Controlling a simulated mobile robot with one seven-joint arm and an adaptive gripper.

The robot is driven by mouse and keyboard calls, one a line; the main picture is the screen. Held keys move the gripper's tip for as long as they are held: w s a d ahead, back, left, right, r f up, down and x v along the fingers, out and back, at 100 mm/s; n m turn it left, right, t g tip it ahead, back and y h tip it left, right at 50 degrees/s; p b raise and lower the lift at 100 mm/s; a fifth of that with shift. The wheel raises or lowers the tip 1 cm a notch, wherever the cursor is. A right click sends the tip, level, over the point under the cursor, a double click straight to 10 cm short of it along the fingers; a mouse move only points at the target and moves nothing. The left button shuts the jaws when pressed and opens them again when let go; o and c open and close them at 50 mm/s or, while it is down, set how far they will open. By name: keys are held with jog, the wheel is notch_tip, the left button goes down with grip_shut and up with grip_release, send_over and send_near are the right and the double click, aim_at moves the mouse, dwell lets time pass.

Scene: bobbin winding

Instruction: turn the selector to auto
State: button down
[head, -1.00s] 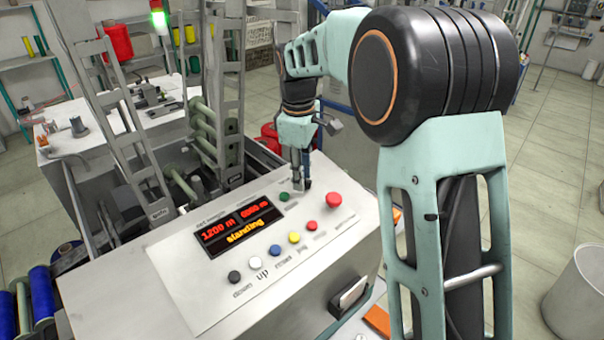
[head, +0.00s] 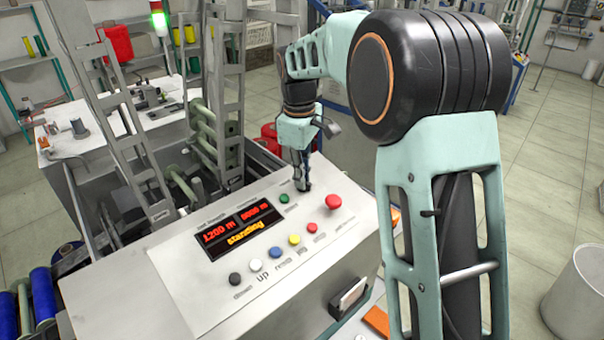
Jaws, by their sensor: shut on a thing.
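The control panel (head: 189,288) slopes on top of a white machine cabinet. The selector is at the panel's upper right, under my gripper (head: 303,186), and is mostly hidden by the fingers. My gripper points down and is shut on the selector. Which way the selector points cannot be made out. The display (head: 238,231) reads 1200 m, 6000 m and "standing".
A green button (head: 284,198) and a large red mushroom button (head: 333,202) sit close on either side of my gripper. A row of coloured buttons (head: 275,252) runs below the display. Metal frame posts (head: 230,90) stand behind the panel.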

jog(key=m+p, duration=0.1)
jog(key=m, duration=0.1)
jog(key=m+p, duration=0.2)
jog(key=m, duration=0.1)
jog(key=shift+w+d+r+g+y, duration=0.15)
jog(key=shift+g+y, duration=0.25)
jog(key=m+p, duration=0.1)
jog(key=m, duration=0.4)
jog(key=shift+d+y+p, duration=0.1)
jog(key=shift+y+p, duration=0.2)
jog(key=shift+y, duration=0.1)
jog(key=shift+m, duration=0.4)
jog(key=c, duration=2)
grip_release()
jog(key=shift+c, duration=0.2)
notch_tip(320, 180, up, 12)
jog(key=d, duration=0.1)
jog(key=shift+w+d, duration=0.15)
jog(key=shift+d, duration=0.05)
jog(key=shift+f, duration=0.2)
